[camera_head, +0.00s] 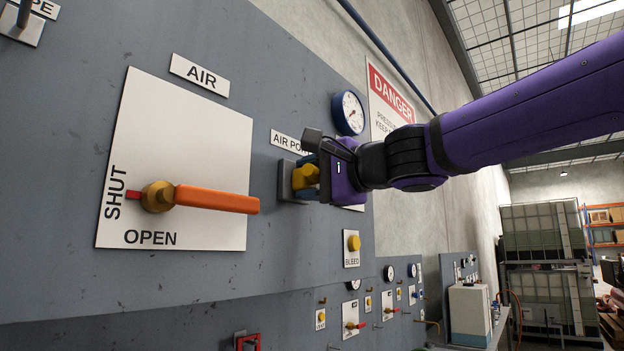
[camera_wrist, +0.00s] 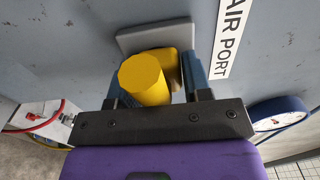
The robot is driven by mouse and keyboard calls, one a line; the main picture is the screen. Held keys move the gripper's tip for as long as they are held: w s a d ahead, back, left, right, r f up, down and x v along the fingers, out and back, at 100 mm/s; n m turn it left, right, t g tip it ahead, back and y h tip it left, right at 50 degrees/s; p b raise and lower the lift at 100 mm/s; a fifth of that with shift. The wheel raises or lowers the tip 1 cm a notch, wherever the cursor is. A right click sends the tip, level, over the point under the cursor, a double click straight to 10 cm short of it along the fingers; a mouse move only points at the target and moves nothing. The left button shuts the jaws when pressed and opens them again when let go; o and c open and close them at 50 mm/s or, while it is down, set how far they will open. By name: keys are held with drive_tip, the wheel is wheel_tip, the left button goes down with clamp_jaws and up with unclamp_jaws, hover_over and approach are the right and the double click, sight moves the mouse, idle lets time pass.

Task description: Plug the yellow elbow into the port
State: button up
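The yellow elbow (camera_head: 305,178) is at the grey port block (camera_head: 287,168) below the AIR PORT label. In the wrist view the elbow (camera_wrist: 146,80) shows its round end towards the camera, and its other end meets or nearly meets the port block (camera_wrist: 150,39). The port opening is hidden, so I cannot tell how deep the elbow sits. My gripper (camera_head: 313,175) has its blue-grey fingers on either side of the elbow and looks shut on it; the left finger is partly hidden in the wrist view.
A blue-rimmed gauge (camera_head: 348,113) sits just above my gripper. A white plate with an orange valve handle (camera_head: 215,199) is left of the port. A yellow BLEED knob (camera_head: 354,243) is below. The grey panel (camera_head: 290,255) is bare between them.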

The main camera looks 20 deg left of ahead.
drive_tip(key=o, duration=0.4)
drive_tip(key=shift+o, duration=0.2)
drive_tip(key=v, duration=1)
drive_tip(key=shift+s+d, duration=0.2)
drive_tip(key=shift+d, duration=0.15)
drive_tip(key=s+d+f+n+h, duration=0.1)
drive_tip(key=s+d+f+h, duration=0.4)
drive_tip(key=d+f, duration=0.6)
drive_tip(key=s+d+f+n+g+h, duration=0.1)
drive_tip(key=s+d+f+h, duration=0.4)
drive_tip(key=d+f, duration=0.7)
drive_tip(key=s+d+f+n+h, duration=0.2)
drive_tip(key=s+d+f+h, duration=0.2)
drive_tip(key=d+f, duration=0.7)
drive_tip(key=d+h, duration=0.1)
drive_tip(key=h, duration=0.1)
drive_tip(key=shift+s+d+f+g+h, duration=0.25)
drive_tip(key=shift+s+d+g+h, duration=0.05)
drive_tip(key=shift+s+d, duration=0.1)
